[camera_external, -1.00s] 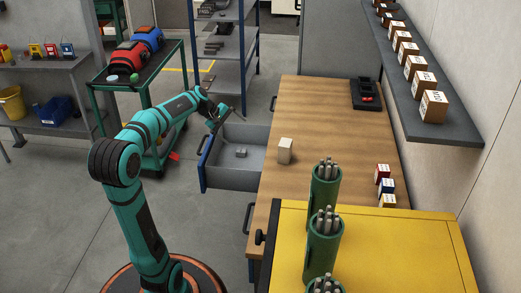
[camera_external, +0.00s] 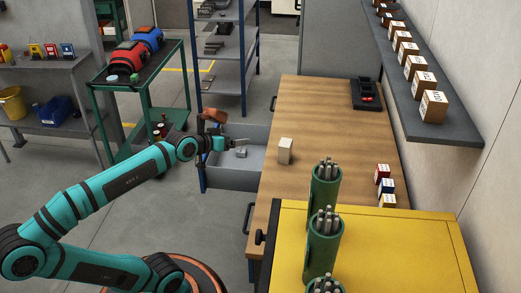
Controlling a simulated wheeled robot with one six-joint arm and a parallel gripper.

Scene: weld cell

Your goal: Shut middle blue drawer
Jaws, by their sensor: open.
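The blue-fronted drawer (camera_external: 234,178) with a grey inside stands pulled out from the left side of the wooden workbench. Small grey blocks (camera_external: 240,153) lie in it. My gripper (camera_external: 238,143) is over the drawer near its outer end, with its fingers pointing right toward the bench. The gap between the fingers is too small to make out clearly. My wrist hides much of the blue front and its handle. I cannot tell whether the gripper touches the drawer.
The wooden workbench (camera_external: 325,105) carries a beige block (camera_external: 285,150) near the drawer. Other handles (camera_external: 249,218) show along the bench side. A green cart (camera_external: 147,90) stands left of the drawer. A yellow cabinet (camera_external: 400,250) with green rod holders is at front right.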

